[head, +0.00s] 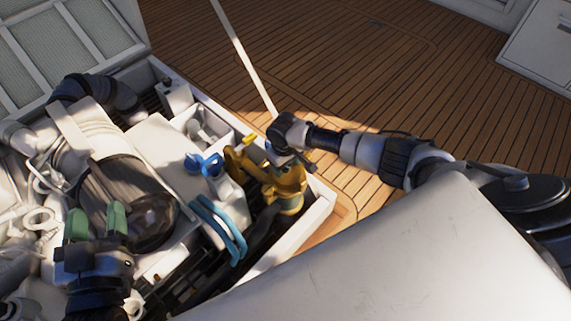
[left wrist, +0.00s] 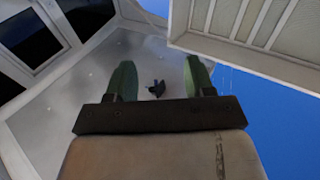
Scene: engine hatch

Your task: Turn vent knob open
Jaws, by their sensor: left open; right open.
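My left gripper (head: 95,222) is at the lower left of the head view, over the engine bay. Its two green fingers are apart with nothing between them in that view. In the left wrist view the same gripper (left wrist: 158,68) is open, and a small dark knob-like thing (left wrist: 156,89) shows between the fingers against a grey panel. I cannot tell how far off it is or whether it is the vent knob. My right gripper (head: 290,135) is by the yellow fitting (head: 288,188) at the bay's right end; its fingers are hard to make out.
The open engine hatch (head: 318,212) holds white pipes, a dark rounded part (head: 125,200), a blue handle (head: 205,164) and blue hoses (head: 220,228). The raised lid (head: 65,45) stands at upper left. Wooden deck (head: 340,55) beyond is clear.

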